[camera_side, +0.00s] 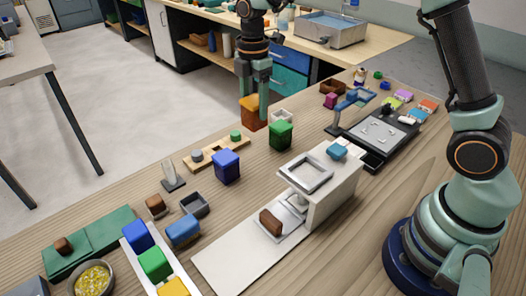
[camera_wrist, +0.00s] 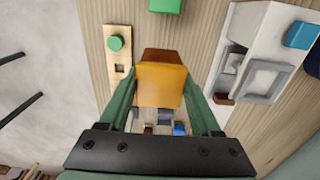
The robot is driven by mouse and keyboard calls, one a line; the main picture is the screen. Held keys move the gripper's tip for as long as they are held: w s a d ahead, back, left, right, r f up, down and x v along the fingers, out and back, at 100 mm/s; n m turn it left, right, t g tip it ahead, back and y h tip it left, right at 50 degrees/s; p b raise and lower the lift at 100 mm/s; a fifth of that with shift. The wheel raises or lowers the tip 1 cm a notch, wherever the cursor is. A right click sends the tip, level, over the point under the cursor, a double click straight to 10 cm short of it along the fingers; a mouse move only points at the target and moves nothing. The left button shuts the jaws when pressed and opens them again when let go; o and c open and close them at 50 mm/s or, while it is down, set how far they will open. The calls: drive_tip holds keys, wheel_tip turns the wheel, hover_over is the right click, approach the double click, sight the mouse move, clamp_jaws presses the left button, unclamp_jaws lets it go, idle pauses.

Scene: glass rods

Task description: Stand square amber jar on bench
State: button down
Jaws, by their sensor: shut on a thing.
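The square amber jar (camera_side: 252,113) is between the fingers of my gripper (camera_side: 256,95), near the bench's far edge in the side view. My gripper is shut on it. In the wrist view the amber jar (camera_wrist: 160,85) sits between the two green fingers of my gripper (camera_wrist: 162,104), with its brown end toward the top of the picture. The jar looks tilted in the side view. I cannot tell whether its lower end touches the wooden bench (camera_side: 130,200). The fingers hide parts of its sides.
A wooden strip with pegs (camera_side: 217,155) and a blue jar (camera_side: 226,166) are nearer the camera. A white stand (camera_side: 330,190) is to the right.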

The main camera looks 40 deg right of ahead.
wheel_tip(320, 180, down, 12)
drive_tip(key=shift+r, duration=0.2)
drive_tip(key=shift+f, duration=0.1)
idle(0.3)
drive_tip(key=shift+c, duration=0.4)
unclamp_jaws()
drive_tip(key=shift+f, duration=0.1)
